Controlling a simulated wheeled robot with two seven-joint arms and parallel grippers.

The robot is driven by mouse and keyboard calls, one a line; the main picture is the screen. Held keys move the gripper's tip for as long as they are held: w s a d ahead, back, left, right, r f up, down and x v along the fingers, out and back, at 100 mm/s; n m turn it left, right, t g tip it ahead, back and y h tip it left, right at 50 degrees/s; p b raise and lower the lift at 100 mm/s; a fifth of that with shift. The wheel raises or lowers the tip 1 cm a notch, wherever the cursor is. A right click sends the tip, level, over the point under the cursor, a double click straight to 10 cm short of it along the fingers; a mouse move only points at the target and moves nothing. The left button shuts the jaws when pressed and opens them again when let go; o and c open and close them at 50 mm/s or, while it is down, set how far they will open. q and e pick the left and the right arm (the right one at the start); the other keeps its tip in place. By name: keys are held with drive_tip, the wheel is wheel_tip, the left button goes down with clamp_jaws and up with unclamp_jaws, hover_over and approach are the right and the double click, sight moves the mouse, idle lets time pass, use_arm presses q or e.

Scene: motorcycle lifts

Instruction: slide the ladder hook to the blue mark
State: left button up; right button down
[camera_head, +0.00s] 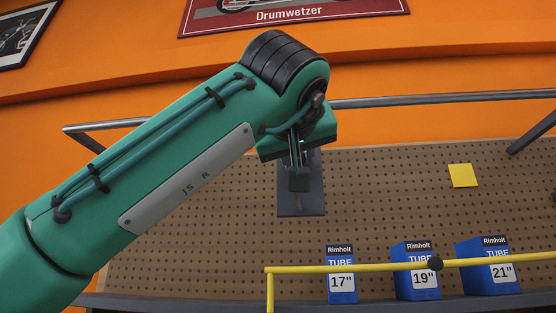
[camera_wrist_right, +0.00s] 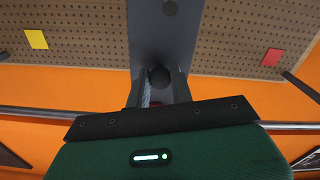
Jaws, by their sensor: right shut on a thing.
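The ladder hook shows as a dark grey plate (camera_head: 300,203) against the brown pegboard, below the end of my arm. In the right wrist view its grey plate (camera_wrist_right: 165,35) runs up from my fingers. My right gripper (camera_head: 298,170), on the green arm marked R, is shut on the hook's dark stub. The same gripper (camera_wrist_right: 160,88) shows in the right wrist view, and it hides part of the stub. No blue mark shows in either view. My left gripper is not in view.
A yellow square (camera_head: 463,175) is on the pegboard (camera_head: 400,190), right of the hook. A red square (camera_wrist_right: 271,57) shows in the wrist view. A grey rail (camera_head: 440,99) runs above. A yellow bar (camera_head: 350,268) and several blue tube boxes (camera_head: 341,275) stand below.

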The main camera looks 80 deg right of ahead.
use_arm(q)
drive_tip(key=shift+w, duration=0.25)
use_arm(e)
drive_tip(key=shift+w+r, duration=0.1)
drive_tip(key=c, duration=1.5)
unclamp_jaws()
drive_tip(key=o, duration=0.3)
drive_tip(key=shift+d, duration=0.1)
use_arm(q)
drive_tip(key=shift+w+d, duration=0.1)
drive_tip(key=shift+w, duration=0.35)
